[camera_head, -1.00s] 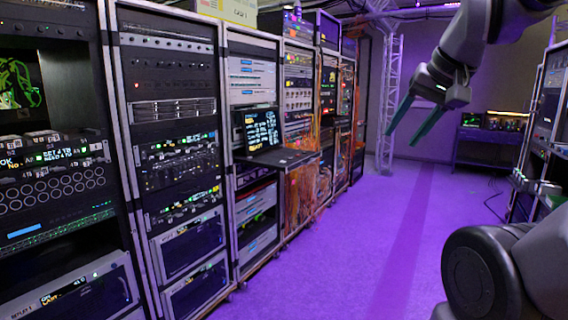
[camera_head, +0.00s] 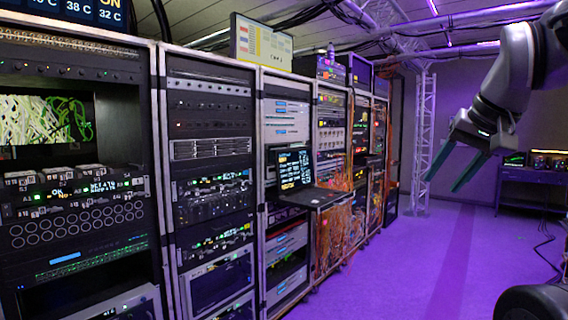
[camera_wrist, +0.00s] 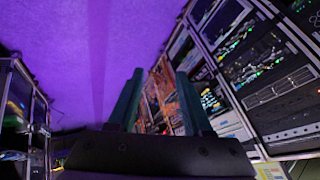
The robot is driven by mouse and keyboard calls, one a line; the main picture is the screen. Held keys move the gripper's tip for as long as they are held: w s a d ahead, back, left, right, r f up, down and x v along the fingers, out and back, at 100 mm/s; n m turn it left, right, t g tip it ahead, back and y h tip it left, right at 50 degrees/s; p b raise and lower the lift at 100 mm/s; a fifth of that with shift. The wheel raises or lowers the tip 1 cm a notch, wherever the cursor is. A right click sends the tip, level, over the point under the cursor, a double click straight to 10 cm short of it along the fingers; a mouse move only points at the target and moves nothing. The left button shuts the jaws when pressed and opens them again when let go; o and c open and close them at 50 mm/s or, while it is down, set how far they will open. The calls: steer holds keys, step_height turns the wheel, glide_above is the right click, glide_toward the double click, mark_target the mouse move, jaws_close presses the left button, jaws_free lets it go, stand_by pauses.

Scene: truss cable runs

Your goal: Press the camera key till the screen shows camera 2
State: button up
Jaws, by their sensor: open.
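A screen (camera_head: 46,120) in the nearest rack at the left of the head view shows pale and green cable-like strands. I cannot read a camera number on it. Below it is a panel of small keys (camera_head: 60,178) with lit green and white lettering. Which one is the camera key is too small to tell. My gripper (camera_head: 443,184) is open and empty, with two long green fingers pointing down and left. It hangs over the aisle at the right, far from the screen and keys. In the wrist view my gripper (camera_wrist: 160,73) has nothing between its fingers.
A row of equipment racks (camera_head: 210,150) runs along the left. An open laptop (camera_head: 293,170) on a shelf juts into the aisle. A truss post (camera_head: 424,135) and a table (camera_head: 530,180) are farther back.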

jaws_close()
stand_by(1.9)
